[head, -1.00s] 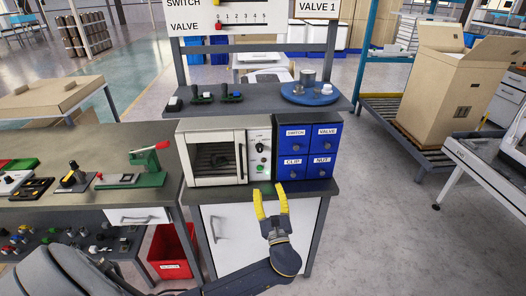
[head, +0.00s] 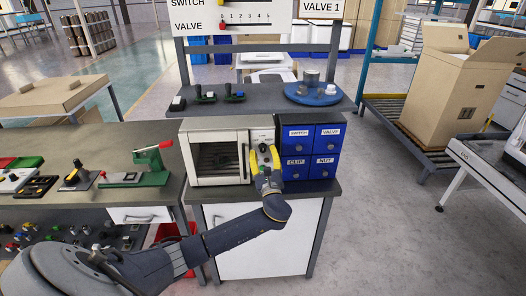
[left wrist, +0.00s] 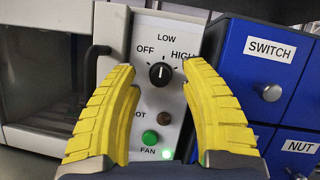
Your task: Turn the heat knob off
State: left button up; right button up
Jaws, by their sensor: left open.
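The heat knob (left wrist: 159,73) is a black round dial on the oven's white control panel, with OFF, LOW and HIGH printed around it. Its white pointer line points up, toward LOW. My left gripper (left wrist: 160,75) has yellow fingers spread apart, one on each side of the knob in the left wrist view, and holds nothing. In the head view my left gripper (head: 264,152) is in front of the panel of the white oven (head: 216,152) and covers most of it. I cannot tell how far the fingertips are from the panel. My right gripper is not in view.
A green fan button (left wrist: 150,138) and a dark round lamp (left wrist: 163,116) sit below the knob. Blue drawers (head: 310,152) with round knobs stand right of the oven. A shelf (head: 262,104) with small parts runs above. A green press (head: 146,168) stands on the left bench.

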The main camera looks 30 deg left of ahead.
pick_arm(q)
jog(key=shift+w+a+r, duration=0.2)
jog(key=shift+w+a, duration=0.2)
jog(key=shift+w, duration=0.05)
jog(key=shift+c, duration=0.2)
grip_shut()
